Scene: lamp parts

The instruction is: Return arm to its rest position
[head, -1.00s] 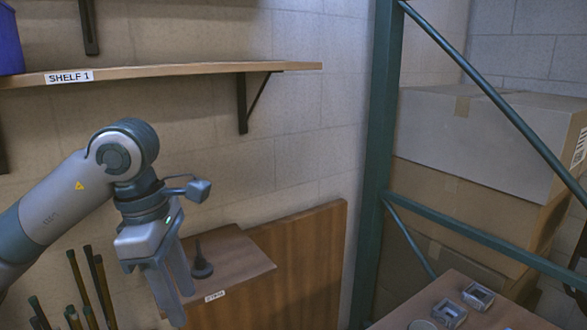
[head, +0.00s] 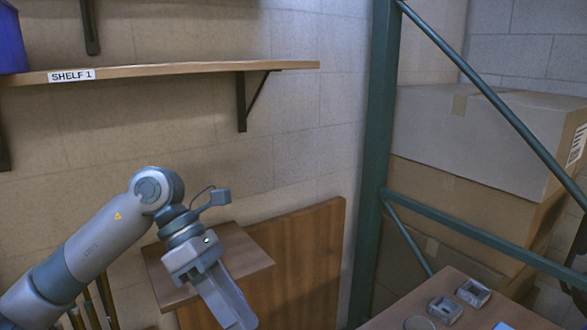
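My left arm (head: 100,250) comes in from the lower left, bent at the elbow. My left gripper (head: 232,303) points down and to the right, in front of the small lower wooden shelf (head: 245,252). Its fingers look close together from this angle, and I cannot tell whether they are open or shut. I see nothing held between them. The dark upright part on the small shelf does not show now; my arm covers that spot. My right gripper is not in view.
A wall shelf (head: 200,69) labelled SHELF 1 holds a blue bin (head: 12,40). Green rods (head: 107,300) stand at the lower left. A green metal frame post (head: 378,150) and stacked cardboard boxes (head: 480,140) are at right. A table (head: 400,318) with small grey parts (head: 445,310) is at the lower right.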

